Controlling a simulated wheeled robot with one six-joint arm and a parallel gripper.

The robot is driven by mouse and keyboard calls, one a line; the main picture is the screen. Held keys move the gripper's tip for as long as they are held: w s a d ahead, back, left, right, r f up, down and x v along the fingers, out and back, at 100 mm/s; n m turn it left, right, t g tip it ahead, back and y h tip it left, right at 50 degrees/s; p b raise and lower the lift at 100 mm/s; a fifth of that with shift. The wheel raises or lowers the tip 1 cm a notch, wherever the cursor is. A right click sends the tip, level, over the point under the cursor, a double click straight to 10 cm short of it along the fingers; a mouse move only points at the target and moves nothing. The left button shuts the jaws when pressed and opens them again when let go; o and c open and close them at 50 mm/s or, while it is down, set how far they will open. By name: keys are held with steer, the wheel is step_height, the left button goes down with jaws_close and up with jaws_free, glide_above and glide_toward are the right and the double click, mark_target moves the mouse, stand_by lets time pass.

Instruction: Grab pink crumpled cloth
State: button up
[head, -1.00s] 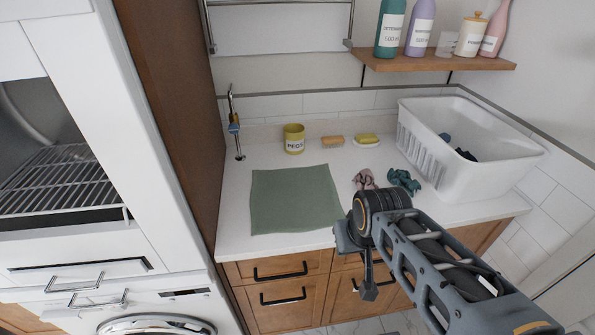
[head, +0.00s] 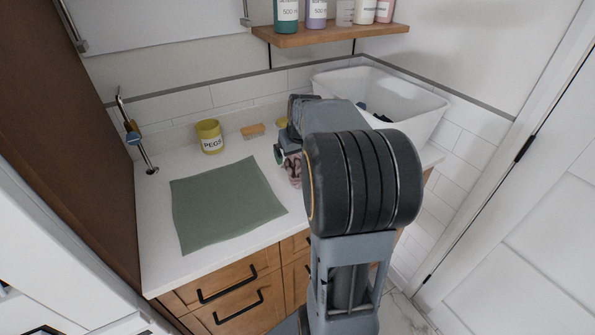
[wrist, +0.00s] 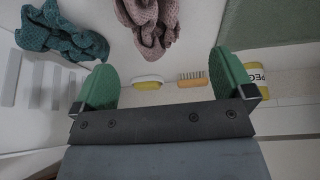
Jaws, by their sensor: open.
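The pink crumpled cloth (wrist: 158,30) lies on the white counter and shows at the top of the wrist view, ahead of and between my fingertips. In the head view the pink cloth (head: 292,168) is partly hidden behind my arm. My gripper (wrist: 168,82) is open, with its two green fingers wide apart and nothing between them. In the head view its green fingertip (head: 279,156) shows close beside the pink cloth. I cannot tell whether they touch.
A teal crumpled cloth (wrist: 62,32) lies left of the pink one in the wrist view. A green mat (head: 222,203), a yellow pegs pot (head: 209,136) and a wooden brush (head: 252,131) are on the counter. A white basket (head: 417,109) stands at the back right, below a shelf (head: 333,34).

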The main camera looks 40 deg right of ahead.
mark_target(295, 163)
steer(key=shift+s+d+x, duration=0.1)
steer(key=shift+d+x, duration=0.05)
steer(key=shift+x, duration=1.95)
steer(key=shift+s+d+x, duration=0.1)
steer(key=shift+d+x, duration=0.05)
steer(key=shift+x, duration=1.95)
steer(key=c, duration=1)
